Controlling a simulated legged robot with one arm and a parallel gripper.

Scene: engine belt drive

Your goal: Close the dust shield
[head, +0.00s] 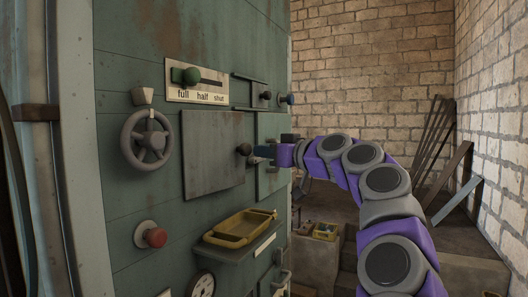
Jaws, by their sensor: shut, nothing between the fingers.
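The dust shield appears to be the flat grey plate (212,160) on the green machine front, with a dark round knob (244,149) at its right edge. No label confirms this. My gripper (259,156) is shut and empty, just right of the knob. I cannot tell whether its fingertips touch the knob or the plate's edge. Right of the plate is a framed area (269,186), partly hidden by my gripper.
Above the plate is a green-knobbed slider (190,76) marked full, half, shut. A handwheel (147,140) is at left, and a red button (154,237) is below it. A yellow tray (240,228) on a shelf juts out below the plate. Planks (440,150) lean at right.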

